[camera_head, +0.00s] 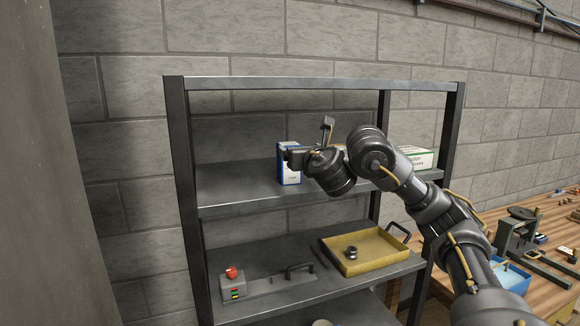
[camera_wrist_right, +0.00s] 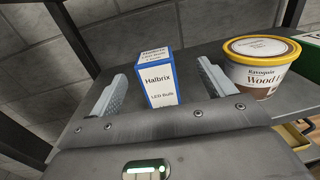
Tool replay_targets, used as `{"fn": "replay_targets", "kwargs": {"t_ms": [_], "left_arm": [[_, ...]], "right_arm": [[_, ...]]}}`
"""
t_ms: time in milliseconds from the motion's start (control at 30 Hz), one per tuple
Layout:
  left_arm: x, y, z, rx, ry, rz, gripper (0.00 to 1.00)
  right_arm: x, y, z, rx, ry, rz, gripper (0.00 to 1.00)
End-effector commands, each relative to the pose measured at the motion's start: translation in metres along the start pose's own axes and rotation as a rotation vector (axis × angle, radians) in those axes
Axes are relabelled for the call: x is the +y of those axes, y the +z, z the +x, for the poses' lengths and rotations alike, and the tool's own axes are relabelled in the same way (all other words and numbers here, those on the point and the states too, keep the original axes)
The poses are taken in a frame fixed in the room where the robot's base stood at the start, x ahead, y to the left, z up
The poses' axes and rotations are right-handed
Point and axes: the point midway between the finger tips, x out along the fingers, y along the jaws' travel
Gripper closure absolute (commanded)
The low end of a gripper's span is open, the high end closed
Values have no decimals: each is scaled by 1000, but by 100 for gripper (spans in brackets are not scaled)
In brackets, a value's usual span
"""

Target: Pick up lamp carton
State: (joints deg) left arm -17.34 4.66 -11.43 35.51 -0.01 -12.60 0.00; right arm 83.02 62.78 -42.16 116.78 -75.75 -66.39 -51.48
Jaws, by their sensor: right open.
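The lamp carton (camera_head: 290,176) is a small white and blue box on the upper shelf in the head view, partly hidden behind my right gripper (camera_head: 284,152). In the right wrist view the carton (camera_wrist_right: 160,84) stands upright, with "Halbrix" and "LED Bulb" on its front. My right gripper (camera_wrist_right: 161,74) is open, with one finger to each side of the carton and a visible gap on both sides. The left gripper is not in view.
A wood filler tub (camera_wrist_right: 256,72) stands right of the right finger. A white and green box (camera_head: 416,158) sits at the shelf's right end. A workbench (camera_head: 545,240) stands right.

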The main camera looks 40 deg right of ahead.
Motion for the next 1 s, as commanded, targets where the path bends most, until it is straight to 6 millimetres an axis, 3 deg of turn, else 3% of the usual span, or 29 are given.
{"fn": "replay_targets", "kwargs": {"t_ms": [33,133,300,533,767,1000], "left_arm": [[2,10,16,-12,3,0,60],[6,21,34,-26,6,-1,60],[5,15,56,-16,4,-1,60],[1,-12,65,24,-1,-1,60],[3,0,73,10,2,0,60],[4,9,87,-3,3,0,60]], "right_arm": [[2,-10,5,1,2,4,18],[2,-11,15,0,1,5,18],[0,-8,34,2,1,5,18],[-1,-2,47,-1,-1,1,18],[0,-6,55,1,-1,3,18],[3,-6,89,2,-2,3,18]]}}
